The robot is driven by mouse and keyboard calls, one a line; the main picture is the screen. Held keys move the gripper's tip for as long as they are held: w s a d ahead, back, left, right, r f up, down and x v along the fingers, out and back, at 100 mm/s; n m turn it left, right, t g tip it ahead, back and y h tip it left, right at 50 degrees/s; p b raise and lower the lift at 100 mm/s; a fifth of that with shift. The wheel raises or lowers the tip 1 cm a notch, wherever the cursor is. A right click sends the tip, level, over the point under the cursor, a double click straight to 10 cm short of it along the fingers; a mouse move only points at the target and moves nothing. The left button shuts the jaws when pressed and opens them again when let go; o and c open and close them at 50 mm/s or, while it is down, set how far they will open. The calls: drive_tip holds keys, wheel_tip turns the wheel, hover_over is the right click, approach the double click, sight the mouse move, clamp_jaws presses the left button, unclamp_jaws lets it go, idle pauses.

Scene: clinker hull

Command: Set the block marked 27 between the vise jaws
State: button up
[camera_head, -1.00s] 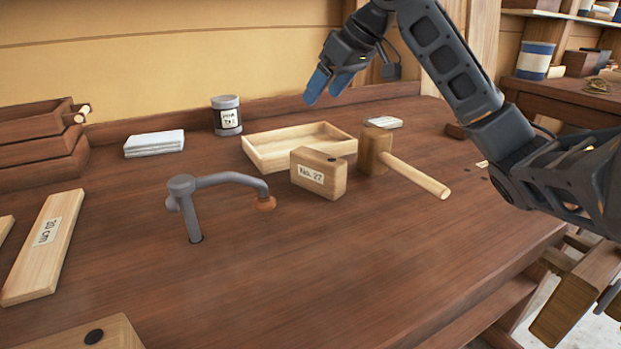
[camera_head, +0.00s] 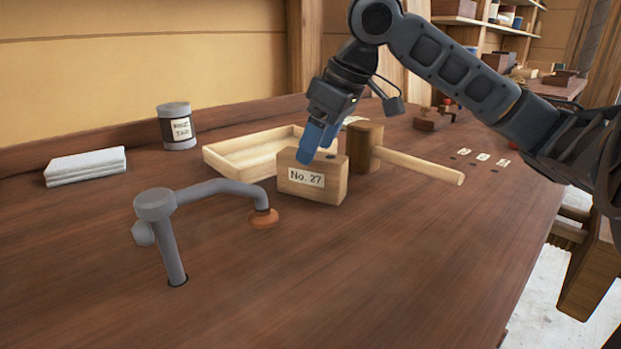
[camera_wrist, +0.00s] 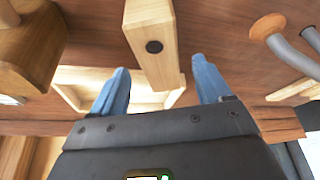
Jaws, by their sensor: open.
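The block marked No. 27 (camera_head: 312,184) is a pale wooden block standing on the bench in the head view, its label facing me. In the wrist view the block (camera_wrist: 150,35) shows its top face with a dark round spot. My gripper (camera_head: 318,142) is just above the block in the head view, pointing down. In the wrist view my gripper (camera_wrist: 158,85) is open, with its blue fingers apart to either side of the block's near end. The wooden vise (camera_head: 588,270) seems to be at the bench's right edge, partly cut off; its jaw gap is not clear.
A mallet (camera_head: 415,163) lies right beside the block. A shallow wooden tray (camera_head: 232,165) is behind it. A grey holdfast (camera_head: 160,235) stands at left. A tin (camera_head: 178,127) and folded cloth (camera_head: 85,167) are further back. The front bench top is clear.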

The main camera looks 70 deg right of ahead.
drive_tip(key=shift+x, duration=1.25)
drive_tip(key=shift+c, duration=0.4)
drive_tip(key=c, duration=1.3)
wheel_tip(320, 180, up, 10)
drive_tip(key=shift+r+p, duration=0.1)
drive_tip(key=shift+p, duration=0.8)
